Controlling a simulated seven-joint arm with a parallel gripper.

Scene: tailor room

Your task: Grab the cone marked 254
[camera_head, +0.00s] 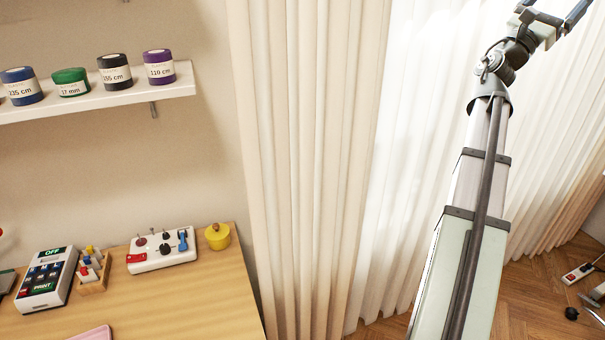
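No cone marked 254 can be made out in this view. The labels I can read on the shelf's rolls are of other numbers. The end of my arm reaches the top right corner, where part of my gripper (560,17) shows. The frame edge cuts it off, so I cannot tell whether its fingers are open or shut. Nothing is seen held in it.
A white wall shelf (120,97) holds several labelled rolls, among them a purple one (159,67). A wooden table (190,310) carries a white label device (47,281), a white switch board (162,252) and a yellow pot (217,236). Curtains (310,150) hang behind my arm.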

